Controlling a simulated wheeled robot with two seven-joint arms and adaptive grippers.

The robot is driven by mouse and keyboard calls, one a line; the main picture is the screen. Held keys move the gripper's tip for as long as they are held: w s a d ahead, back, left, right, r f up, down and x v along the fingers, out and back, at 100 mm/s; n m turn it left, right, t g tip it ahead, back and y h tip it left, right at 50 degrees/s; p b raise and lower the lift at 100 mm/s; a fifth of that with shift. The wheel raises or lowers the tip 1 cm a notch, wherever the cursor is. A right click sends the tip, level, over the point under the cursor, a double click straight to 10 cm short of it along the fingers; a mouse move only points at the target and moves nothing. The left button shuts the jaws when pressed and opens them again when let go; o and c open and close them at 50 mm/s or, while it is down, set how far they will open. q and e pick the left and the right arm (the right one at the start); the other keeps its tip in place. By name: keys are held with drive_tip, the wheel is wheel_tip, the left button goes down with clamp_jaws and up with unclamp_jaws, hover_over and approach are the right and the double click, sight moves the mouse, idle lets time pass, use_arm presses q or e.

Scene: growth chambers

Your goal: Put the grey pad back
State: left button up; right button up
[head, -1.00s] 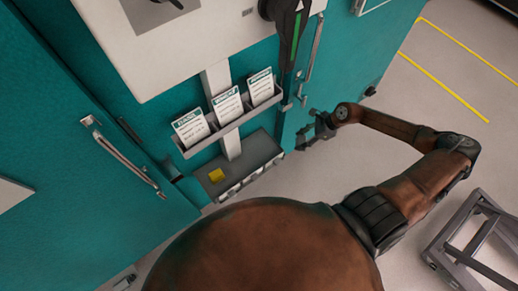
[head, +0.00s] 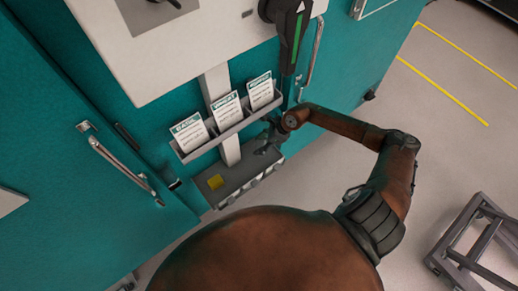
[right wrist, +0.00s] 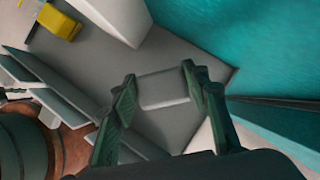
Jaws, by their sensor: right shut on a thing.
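The grey pad (right wrist: 163,90) is a small light-grey block between the two fingers of my right gripper in the right wrist view. My right gripper (right wrist: 160,100) is shut on it; the gripper also shows in the head view (head: 267,144). The fingers are over the right part of the dark grey shelf (head: 238,178), just below the card rack. I cannot tell whether the pad touches the shelf. In the head view the pad cannot be made out. My left gripper is not in view.
A yellow pad (head: 215,182) sits on the shelf's left part. A rack (head: 215,139) with three cards is above the shelf. A white post (head: 229,150) rises behind. Teal doors with handles (head: 120,165) flank it. A grey metal frame (head: 480,240) stands on the floor at right.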

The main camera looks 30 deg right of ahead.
drive_tip(key=shift+f+b, duration=0.35)
drive_tip(key=shift+f, duration=1.85)
drive_tip(key=o, duration=1)
drive_tip(key=shift+r, duration=0.1)
drive_tip(key=p+v, duration=0.2)
drive_tip(key=v, duration=1)
drive_tip(key=shift+w, duration=0.1)
